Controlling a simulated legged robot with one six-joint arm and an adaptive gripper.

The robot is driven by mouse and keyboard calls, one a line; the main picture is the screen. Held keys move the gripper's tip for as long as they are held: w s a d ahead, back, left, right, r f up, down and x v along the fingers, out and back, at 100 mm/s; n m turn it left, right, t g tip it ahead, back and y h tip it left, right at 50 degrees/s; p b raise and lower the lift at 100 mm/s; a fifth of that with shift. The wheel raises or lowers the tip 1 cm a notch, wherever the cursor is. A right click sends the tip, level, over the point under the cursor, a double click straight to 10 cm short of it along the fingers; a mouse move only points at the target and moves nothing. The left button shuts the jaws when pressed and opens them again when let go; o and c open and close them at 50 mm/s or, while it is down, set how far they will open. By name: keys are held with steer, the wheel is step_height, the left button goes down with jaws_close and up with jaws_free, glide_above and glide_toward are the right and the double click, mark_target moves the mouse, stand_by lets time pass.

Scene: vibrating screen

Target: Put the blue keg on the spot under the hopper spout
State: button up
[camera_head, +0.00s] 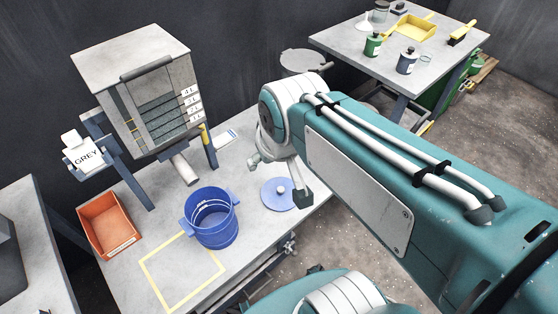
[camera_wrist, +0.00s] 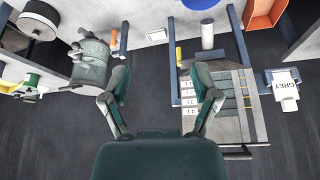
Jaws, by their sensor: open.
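The blue keg (camera_head: 212,222) stands upright and open-topped on the grey table, overlapping the upper right corner of a yellow taped square (camera_head: 150,272). A blue sliver of it shows at the top edge of the wrist view (camera_wrist: 200,3). The grey hopper (camera_head: 135,60) stands behind it; its pale spout (camera_head: 184,169) points down toward the table, just behind the keg. The hopper (camera_wrist: 225,110) and spout (camera_wrist: 207,35) also show in the wrist view. My gripper (camera_wrist: 163,78) is open and empty, its fingers wide apart. In the head view, my arm hides most of it.
A round blue lid (camera_head: 277,195) lies right of the keg. An orange bin (camera_head: 108,224) stands at left, near a GREY sign (camera_head: 86,156). Blue hopper legs (camera_head: 208,146) flank the spout. A second table (camera_head: 345,42) at back right holds bottles and a yellow tray (camera_head: 414,27).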

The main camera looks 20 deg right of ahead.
steer(key=shift+t, duration=0.4)
steer(key=s, duration=0.4)
steer(key=shift+s+d+r, duration=0.2)
steer(key=shift+d+r, duration=0.05)
steer(key=shift+r, duration=0.15)
